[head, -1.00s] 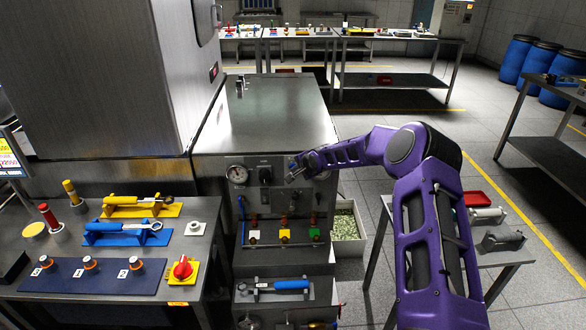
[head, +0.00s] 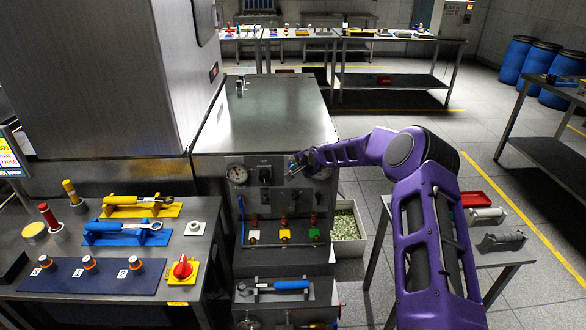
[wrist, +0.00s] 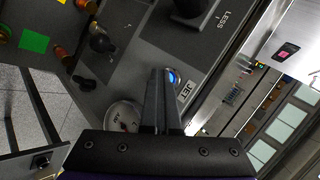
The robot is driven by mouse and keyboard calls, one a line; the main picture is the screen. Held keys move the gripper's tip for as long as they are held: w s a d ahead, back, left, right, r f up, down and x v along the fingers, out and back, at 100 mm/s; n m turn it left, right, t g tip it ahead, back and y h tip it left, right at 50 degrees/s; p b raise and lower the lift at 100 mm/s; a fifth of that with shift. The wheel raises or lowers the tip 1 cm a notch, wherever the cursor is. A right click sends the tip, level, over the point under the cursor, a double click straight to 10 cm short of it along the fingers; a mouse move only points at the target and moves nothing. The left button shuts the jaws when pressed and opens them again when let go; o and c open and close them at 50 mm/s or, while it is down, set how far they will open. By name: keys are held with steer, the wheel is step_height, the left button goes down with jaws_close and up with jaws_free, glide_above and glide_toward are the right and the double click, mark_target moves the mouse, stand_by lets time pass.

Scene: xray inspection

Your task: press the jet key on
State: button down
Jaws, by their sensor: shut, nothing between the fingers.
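The jet key (wrist: 174,78) shows in the wrist view as a small round blue thing beside the white JET label (wrist: 186,92) on the control panel (wrist: 135,65). My gripper (wrist: 161,74) is shut and empty, with its fingertips right at the key and partly covering it. I cannot tell whether they touch it. In the head view my gripper (head: 291,171) is at the upper right of the panel's front face (head: 265,201), and the key is hidden there.
A black knob marked LESS (wrist: 190,8) is near the fingers. Gauges (head: 237,174) flank the panel's top, and coloured valves (head: 284,226) sit below. A tool table (head: 120,265) stands left and a side table (head: 500,258) right.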

steer(key=shift+s+b, duration=0.3)
steer(key=shift+s, duration=0.45)
steer(key=shift+s+b, duration=0.8)
steer(key=shift+s, duration=1.85)
